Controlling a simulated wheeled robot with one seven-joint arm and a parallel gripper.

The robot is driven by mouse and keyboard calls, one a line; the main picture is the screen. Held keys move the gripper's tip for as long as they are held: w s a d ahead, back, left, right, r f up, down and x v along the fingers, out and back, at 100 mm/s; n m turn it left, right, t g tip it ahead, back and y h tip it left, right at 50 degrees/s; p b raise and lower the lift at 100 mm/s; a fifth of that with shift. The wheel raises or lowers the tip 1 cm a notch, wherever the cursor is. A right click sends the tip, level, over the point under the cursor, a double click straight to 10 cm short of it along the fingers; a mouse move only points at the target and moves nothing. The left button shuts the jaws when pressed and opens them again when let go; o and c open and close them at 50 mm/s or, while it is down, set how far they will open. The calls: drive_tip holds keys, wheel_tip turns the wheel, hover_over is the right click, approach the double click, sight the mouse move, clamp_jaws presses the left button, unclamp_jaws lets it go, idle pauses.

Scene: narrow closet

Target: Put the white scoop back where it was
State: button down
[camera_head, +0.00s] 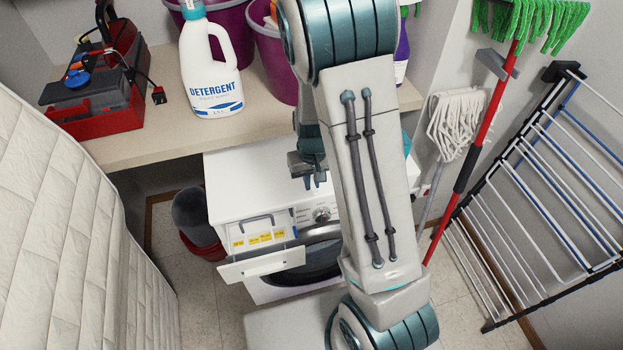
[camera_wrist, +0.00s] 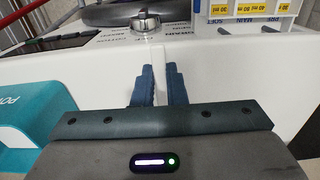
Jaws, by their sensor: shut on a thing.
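My gripper (camera_head: 313,181) hangs over the white top of the washing machine (camera_head: 240,185), near its front edge. In the wrist view its two dark fingers (camera_wrist: 160,85) stand close together with a narrow white strip between them. This strip fits the white scoop (camera_wrist: 159,75), held in the jaws, but it blends with the white machine and its shape cannot be made out. A teal box (camera_wrist: 35,105) with white lettering stands on the machine to the left in the wrist view. In the head view my arm hides most of it.
The detergent drawer (camera_head: 262,265) is pulled out, with yellow labels inside. A shelf (camera_head: 165,125) behind holds a detergent bottle (camera_head: 211,70), a red toolbox (camera_head: 95,95) and purple buckets. Mops and a drying rack (camera_head: 550,180) stand right; a quilted mattress (camera_head: 60,210) stands left.

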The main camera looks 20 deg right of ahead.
sight(312, 184)
drive_tip(key=shift+f, duration=0.2)
drive_tip(key=c, duration=1.5)
unclamp_jaws()
wheel_tip(312, 184, up, 12)
drive_tip(key=s+r+t, duration=0.1)
drive_tip(key=s+r, duration=0.2)
drive_tip(key=s, duration=0.2)
drive_tip(key=s+r+t, duration=0.1)
drive_tip(key=s+r, duration=0.3)
drive_tip(key=s, duration=0.1)
drive_tip(key=s+r+t, duration=0.1)
drive_tip(key=s+r, duration=0.2)
drive_tip(key=s, duration=0.3)
drive_tip(key=shift+a+r, duration=0.15)
drive_tip(key=shift+r, duration=0.15)
